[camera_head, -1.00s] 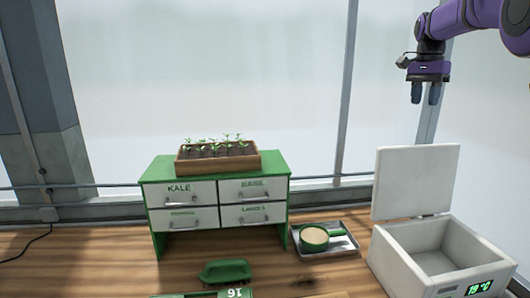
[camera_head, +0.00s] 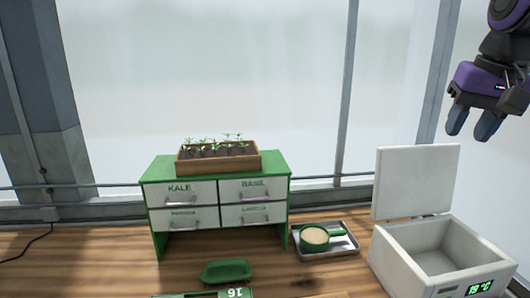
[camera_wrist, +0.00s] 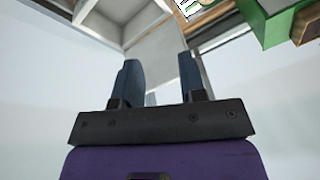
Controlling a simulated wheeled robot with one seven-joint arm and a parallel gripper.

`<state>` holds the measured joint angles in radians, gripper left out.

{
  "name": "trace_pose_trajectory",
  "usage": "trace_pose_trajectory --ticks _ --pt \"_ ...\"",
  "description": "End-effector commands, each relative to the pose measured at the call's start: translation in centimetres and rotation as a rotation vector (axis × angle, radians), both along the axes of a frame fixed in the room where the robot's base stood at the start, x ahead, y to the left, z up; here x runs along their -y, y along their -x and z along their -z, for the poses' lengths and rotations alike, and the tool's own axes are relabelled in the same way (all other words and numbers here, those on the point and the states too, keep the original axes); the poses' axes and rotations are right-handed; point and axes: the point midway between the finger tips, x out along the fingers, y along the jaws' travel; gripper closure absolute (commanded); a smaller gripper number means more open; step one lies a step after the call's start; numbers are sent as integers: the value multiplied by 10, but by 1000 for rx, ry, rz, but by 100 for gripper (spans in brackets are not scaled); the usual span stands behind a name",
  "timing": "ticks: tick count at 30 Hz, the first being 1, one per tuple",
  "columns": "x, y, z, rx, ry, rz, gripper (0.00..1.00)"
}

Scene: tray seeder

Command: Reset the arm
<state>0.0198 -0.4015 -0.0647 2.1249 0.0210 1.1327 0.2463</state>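My gripper (camera_head: 472,125) hangs in the air at the upper right of the head view, above and to the right of the open white box. Its two dark blue fingers point down and stand apart with nothing between them. In the wrist view my gripper (camera_wrist: 160,82) also shows its fingers spread and empty, with the white box (camera_wrist: 122,22) beyond the fingertips.
The white box (camera_head: 392,262) stands open at right, lid (camera_head: 415,182) upright. A metal tray (camera_head: 345,245) holds a green cup (camera_head: 314,237). A green drawer cabinet (camera_head: 278,168) carries a seedling planter (camera_head: 218,163). A green scoop-like thing (camera_head: 226,271) lies in front.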

Motion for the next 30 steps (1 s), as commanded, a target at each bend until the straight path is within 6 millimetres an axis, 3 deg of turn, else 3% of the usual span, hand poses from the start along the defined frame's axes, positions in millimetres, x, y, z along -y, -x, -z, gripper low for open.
trace_pose_trajectory --ticks 1,6,13,19,30 --pt "-5 17 7 22 11 -33 62" --pt "-17 63 36 88 58 -149 62" --pt "-27 107 74 154 118 -267 62" --pt "-30 120 87 176 140 -306 62" --pt "-30 120 88 177 141 -307 62"
